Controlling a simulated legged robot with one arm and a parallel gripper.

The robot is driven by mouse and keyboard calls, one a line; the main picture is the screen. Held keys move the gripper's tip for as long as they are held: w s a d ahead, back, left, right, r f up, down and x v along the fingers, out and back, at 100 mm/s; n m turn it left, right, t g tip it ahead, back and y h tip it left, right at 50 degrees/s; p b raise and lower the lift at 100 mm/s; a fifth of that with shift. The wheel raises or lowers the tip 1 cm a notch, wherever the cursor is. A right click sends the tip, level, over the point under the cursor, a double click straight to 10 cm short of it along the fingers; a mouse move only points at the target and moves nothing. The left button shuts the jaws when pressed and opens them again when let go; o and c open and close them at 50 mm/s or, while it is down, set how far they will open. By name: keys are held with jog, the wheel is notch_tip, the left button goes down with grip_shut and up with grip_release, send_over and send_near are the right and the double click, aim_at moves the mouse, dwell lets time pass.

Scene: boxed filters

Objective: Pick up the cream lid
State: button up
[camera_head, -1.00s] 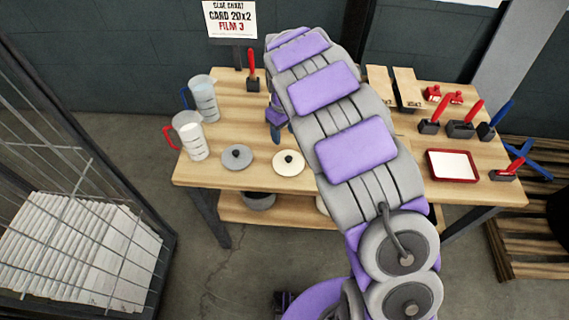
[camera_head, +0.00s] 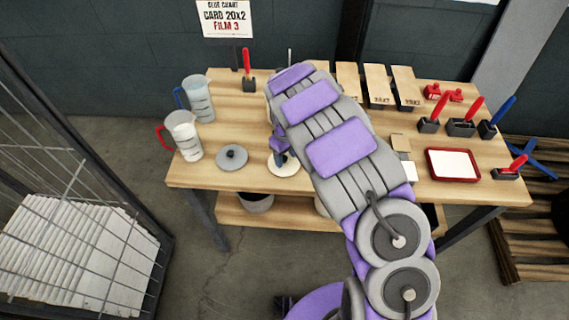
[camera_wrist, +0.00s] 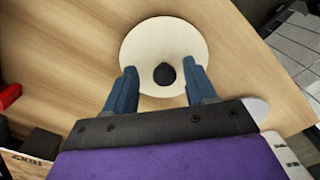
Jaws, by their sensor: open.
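The cream lid (camera_wrist: 150,45) is a round disc with a black knob (camera_wrist: 164,74). It lies flat on the wooden table, and in the head view the lid (camera_head: 284,169) is partly covered by my gripper. My gripper (camera_wrist: 163,77) is open, with one blue finger on each side of the knob in the wrist view. The fingers show a gap to the knob on both sides. I cannot tell how high the fingertips are above the lid. In the head view my gripper (camera_head: 281,155) is over the lid.
A grey lid (camera_head: 232,158) lies just left of the cream lid. Two jugs (camera_head: 198,98) (camera_head: 183,135) stand at the table's left. A red tray (camera_head: 453,164) and several tool holders (camera_head: 461,127) are at the right. A wire cage (camera_head: 80,220) stands at the left.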

jog(key=shift+r, duration=0.1)
jog(key=shift+c, duration=0.3)
jog(key=shift+a, duration=0.6)
jog(key=c, duration=0.6)
jog(key=shift+d, duration=0.5)
grip_shut()
